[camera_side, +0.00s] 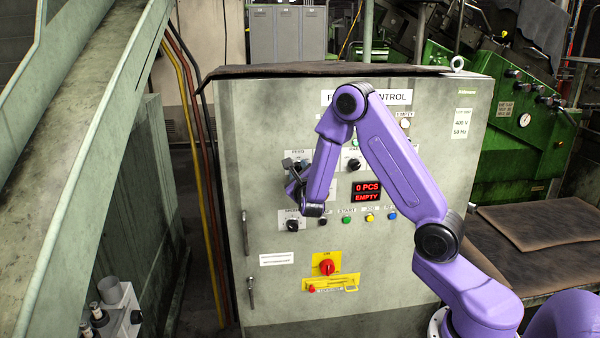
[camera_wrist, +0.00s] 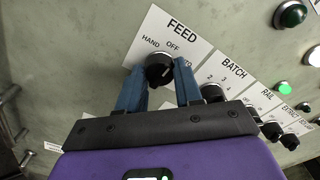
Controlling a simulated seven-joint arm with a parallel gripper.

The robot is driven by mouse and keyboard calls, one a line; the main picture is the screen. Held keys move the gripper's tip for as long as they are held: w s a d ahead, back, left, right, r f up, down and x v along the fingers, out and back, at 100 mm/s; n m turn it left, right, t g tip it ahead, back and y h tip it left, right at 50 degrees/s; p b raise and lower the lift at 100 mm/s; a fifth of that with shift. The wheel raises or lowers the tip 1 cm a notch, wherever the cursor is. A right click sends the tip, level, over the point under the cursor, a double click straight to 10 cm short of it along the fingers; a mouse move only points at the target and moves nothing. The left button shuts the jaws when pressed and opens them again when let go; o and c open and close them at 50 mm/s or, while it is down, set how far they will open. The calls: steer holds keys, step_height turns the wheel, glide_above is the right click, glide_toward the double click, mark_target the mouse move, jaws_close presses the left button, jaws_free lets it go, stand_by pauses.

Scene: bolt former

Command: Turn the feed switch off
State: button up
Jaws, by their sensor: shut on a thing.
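The feed switch (camera_wrist: 160,67) is a round black knob under the label FEED (camera_wrist: 181,30) in the wrist view. The words HAND and OFF show above it; the rest of its scale is hidden by a finger. I cannot tell clearly where its pointer stands. My gripper (camera_wrist: 158,74) has its two blue fingers on either side of the knob and is shut on it. In the side view my gripper (camera_side: 295,184) is at the upper left of the control cabinet's panel (camera_side: 240,180), and it mostly covers the knob.
The BATCH knob (camera_wrist: 211,92) is close to the right finger in the wrist view, with more knobs beyond it.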

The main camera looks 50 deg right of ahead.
steer(key=shift+n, duration=0.3)
steer(key=o, duration=1)
steer(key=shift+o, duration=0.2)
steer(key=v, duration=1.7)
steer(key=shift+s+a+r, duration=0.1)
steer(key=shift+s+a, duration=0.05)
